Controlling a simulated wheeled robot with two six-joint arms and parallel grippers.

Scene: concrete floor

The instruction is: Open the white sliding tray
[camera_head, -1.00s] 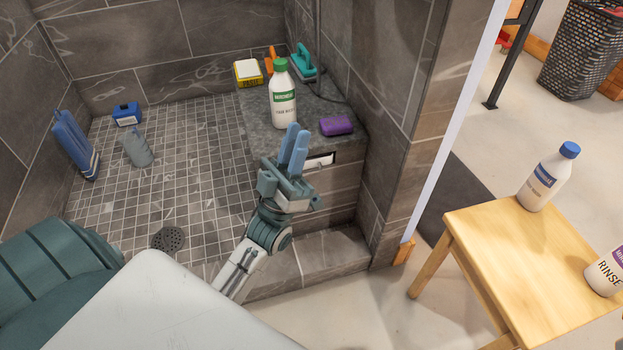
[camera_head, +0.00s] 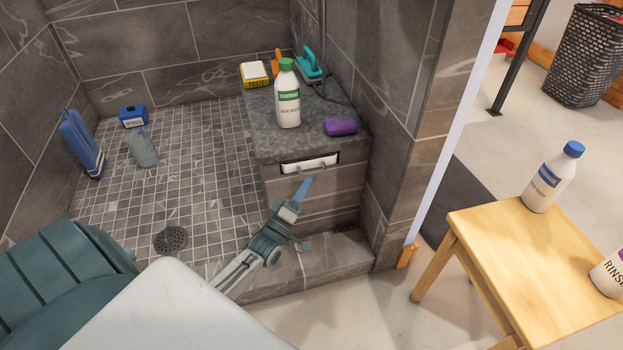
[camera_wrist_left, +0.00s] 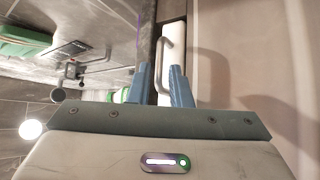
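The white sliding tray (camera_head: 296,166) sits in a slot high in the front of the tiled bench (camera_head: 335,188), with a grey bar handle (camera_head: 313,169) on its front. In the left wrist view the tray (camera_wrist_left: 174,42) is a white strip, with its handle (camera_wrist_left: 167,47) standing out from it. My left gripper (camera_head: 305,184) is just below and in front of the tray in the head view. Its blue fingers (camera_wrist_left: 161,70) are apart in the left wrist view. The handle lines up with the gap between them; I cannot tell whether they touch it. My right gripper is not in view.
On the bench top stand a green-capped bottle (camera_head: 287,98), a purple block (camera_head: 340,126), a yellow box (camera_head: 254,74) and a teal brush (camera_head: 309,66). A wall (camera_head: 400,120) borders the bench on the right. A wooden stool (camera_head: 520,250) with bottles stands at right.

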